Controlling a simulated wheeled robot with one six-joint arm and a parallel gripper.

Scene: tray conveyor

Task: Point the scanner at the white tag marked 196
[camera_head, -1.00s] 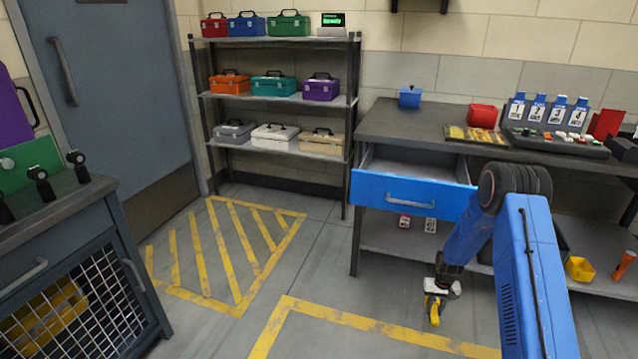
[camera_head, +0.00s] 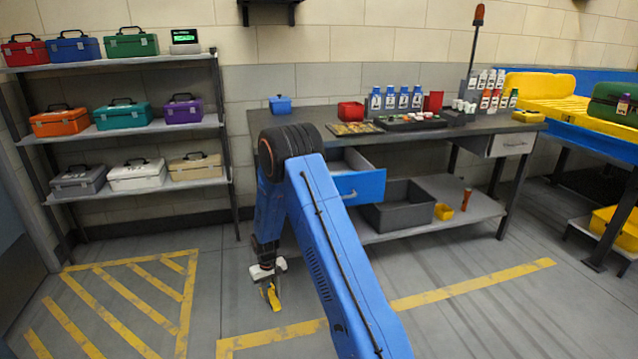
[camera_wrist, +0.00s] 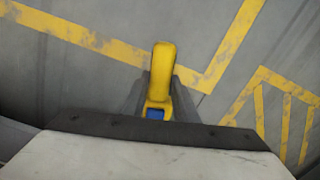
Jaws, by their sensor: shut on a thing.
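A yellow scanner (camera_head: 271,297) with a blue part is held in my gripper (camera_head: 267,280), low over the floor in front of the workbench. In the wrist view the yellow scanner (camera_wrist: 162,70) stands between the grey fingers of my gripper (camera_wrist: 160,103), which are shut on it. Bare floor with yellow lines lies beyond it. I cannot make out a white tag marked 196. A small tag (camera_head: 622,104) hangs on the green case (camera_head: 608,108) at the far right, too small to read.
The workbench (camera_head: 450,131) has an open blue drawer (camera_head: 361,186) and a grey bin (camera_head: 398,207) below. A yellow and blue conveyor (camera_head: 545,112) stands at the right. Shelves with toolboxes (camera_head: 125,116) stand at the left. The marked floor in front is clear.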

